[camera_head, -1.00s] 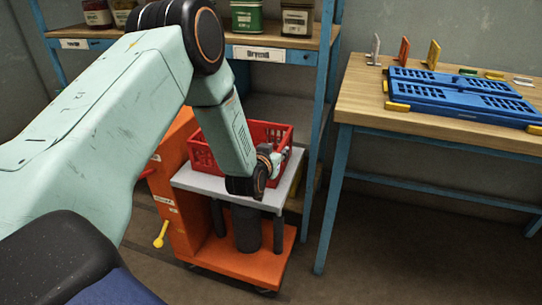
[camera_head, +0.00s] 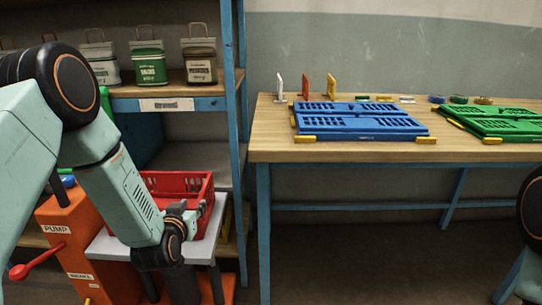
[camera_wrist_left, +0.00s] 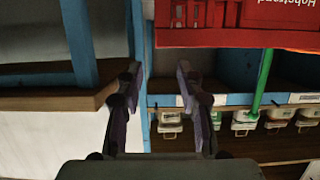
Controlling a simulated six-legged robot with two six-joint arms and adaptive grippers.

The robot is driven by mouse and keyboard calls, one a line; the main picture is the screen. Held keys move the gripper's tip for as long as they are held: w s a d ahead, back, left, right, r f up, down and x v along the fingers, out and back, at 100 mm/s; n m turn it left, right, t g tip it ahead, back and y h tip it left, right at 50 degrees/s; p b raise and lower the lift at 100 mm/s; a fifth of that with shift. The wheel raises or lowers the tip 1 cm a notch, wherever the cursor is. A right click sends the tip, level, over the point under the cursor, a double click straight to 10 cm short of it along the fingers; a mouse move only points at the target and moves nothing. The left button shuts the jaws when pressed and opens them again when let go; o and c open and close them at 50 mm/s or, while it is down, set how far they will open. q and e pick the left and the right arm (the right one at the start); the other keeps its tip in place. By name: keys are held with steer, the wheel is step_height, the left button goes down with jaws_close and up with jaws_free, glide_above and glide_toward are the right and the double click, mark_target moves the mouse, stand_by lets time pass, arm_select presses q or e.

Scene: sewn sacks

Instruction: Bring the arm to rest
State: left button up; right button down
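My left arm comes in from the left in the head view, its pale green links bent downward. My left gripper (camera_head: 197,212) is small there, in front of the red crate (camera_head: 168,184) on the grey-topped orange pump cart. In the left wrist view the two fingers of the left gripper (camera_wrist_left: 160,72) stand apart with nothing between them. The red crate (camera_wrist_left: 240,38) shows upside down at the top of that view, beyond the fingertips.
A wooden table (camera_head: 262,150) at the right holds a blue folded crate (camera_head: 362,132), a green one (camera_head: 505,128) and small upright tags. Shelves (camera_head: 128,104) with several tins stand behind the cart. A red lever (camera_head: 36,262) sticks out at lower left. Floor below the table looks clear.

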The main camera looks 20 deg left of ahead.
arm_select(q)
steer(key=s+d+f+g+h, duration=0.2)
steer(key=s+d+f+g, duration=0.25)
steer(key=s+f, duration=0.35)
steer(key=s+d+f+g+h, duration=0.1)
steer(key=s+d+f+g, duration=0.2)
steer(key=s+d+f, duration=0.5)
steer(key=s+f+m+g, duration=0.1)
steer(key=s+f+g, duration=0.1)
steer(key=s, duration=1)
steer(key=s+f+m+g, duration=0.1)
steer(key=s+g, duration=0.3)
steer(key=s, duration=0.9)
steer(key=shift+d+f+g+h, duration=0.3)
steer(key=shift+d+f+g, duration=0.05)
steer(key=shift+f, duration=0.1)
